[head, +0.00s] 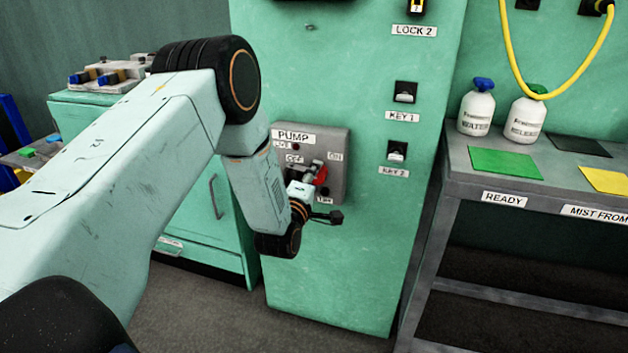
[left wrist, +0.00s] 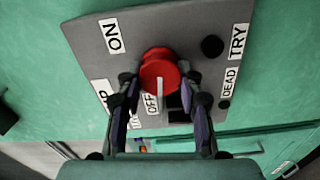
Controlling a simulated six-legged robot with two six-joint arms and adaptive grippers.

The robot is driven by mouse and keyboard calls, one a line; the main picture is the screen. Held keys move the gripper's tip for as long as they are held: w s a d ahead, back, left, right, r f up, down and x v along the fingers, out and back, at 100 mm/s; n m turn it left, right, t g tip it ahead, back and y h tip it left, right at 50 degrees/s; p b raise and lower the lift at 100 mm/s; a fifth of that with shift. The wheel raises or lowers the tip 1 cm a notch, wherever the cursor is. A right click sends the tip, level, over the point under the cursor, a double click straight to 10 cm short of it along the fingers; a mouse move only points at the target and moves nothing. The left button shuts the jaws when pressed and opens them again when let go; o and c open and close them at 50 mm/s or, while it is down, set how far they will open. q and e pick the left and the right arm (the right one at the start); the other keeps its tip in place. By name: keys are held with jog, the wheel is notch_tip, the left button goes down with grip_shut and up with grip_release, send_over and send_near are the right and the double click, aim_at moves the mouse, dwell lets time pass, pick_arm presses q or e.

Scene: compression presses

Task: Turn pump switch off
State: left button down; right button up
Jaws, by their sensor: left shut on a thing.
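The pump switch is a red knob (head: 321,175) on a grey box (head: 337,140) labelled PUMP, ON and OFF, fixed to the green cabinet. My left gripper (head: 312,177) reaches it from the left in the head view and partly hides it. In the left wrist view, the red knob (left wrist: 158,70) sits between the two fingers of my left gripper (left wrist: 162,92), which is shut on it. A white mark on the knob runs down toward the OFF label (left wrist: 152,103). The ON label (left wrist: 113,36) is at upper left there. My right gripper is not in view.
LOCK 2, KEY 1 (head: 404,92) and KEY 2 (head: 397,151) fittings are on the cabinet, right of the box. A grey bench (head: 470,180) with two white bottles and coloured mats stands at right. Another green cabinet (head: 205,215) is behind my left arm.

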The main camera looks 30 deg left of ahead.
pick_arm(q)
jog(key=shift+n, duration=0.6)
jog(key=c, duration=0.9)
grip_release()
jog(key=shift+o, duration=0.2)
jog(key=v, duration=1.2)
jog(key=shift+f, duration=0.1)
